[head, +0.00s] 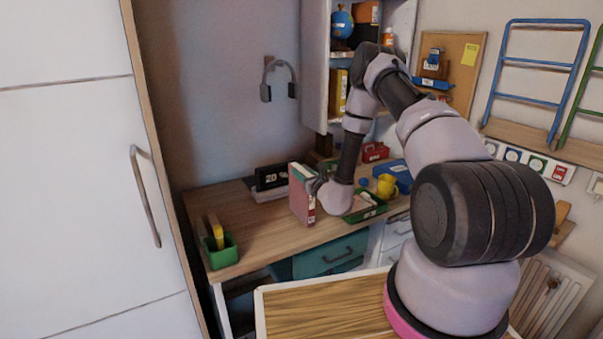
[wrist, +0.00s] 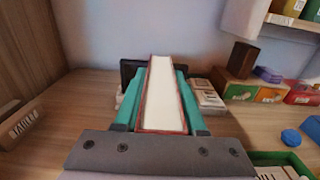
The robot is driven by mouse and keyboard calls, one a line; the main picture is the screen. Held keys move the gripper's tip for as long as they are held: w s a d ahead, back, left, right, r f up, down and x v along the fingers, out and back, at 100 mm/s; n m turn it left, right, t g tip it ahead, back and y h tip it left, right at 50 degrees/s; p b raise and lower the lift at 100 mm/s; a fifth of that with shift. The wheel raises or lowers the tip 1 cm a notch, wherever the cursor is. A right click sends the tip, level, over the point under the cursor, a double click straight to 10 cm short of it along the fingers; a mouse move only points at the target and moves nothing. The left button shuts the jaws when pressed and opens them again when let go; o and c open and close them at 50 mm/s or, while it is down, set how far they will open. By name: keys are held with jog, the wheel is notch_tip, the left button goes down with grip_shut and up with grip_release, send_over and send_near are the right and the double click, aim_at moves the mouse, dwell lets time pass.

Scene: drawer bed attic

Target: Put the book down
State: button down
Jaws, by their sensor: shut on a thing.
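A red book (head: 302,196) with pale pages is upright at the front part of the wooden desk (head: 245,227). My gripper (head: 318,184) is shut on it from the right in the head view. In the wrist view the book (wrist: 161,95) stands between the two teal fingers of my gripper (wrist: 160,100), its white page edge facing the camera. Whether the book's lower edge touches the desk cannot be told.
A dark clock (head: 271,176) stands behind the book. A green box (head: 220,250) is at the desk's left corner. A green tray (head: 366,208), a yellow cup (head: 386,186) and a blue box (head: 394,174) are to the right. Bare desk lies left of the book.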

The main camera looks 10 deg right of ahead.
jog(key=shift+c, duration=2.4)
grip_release()
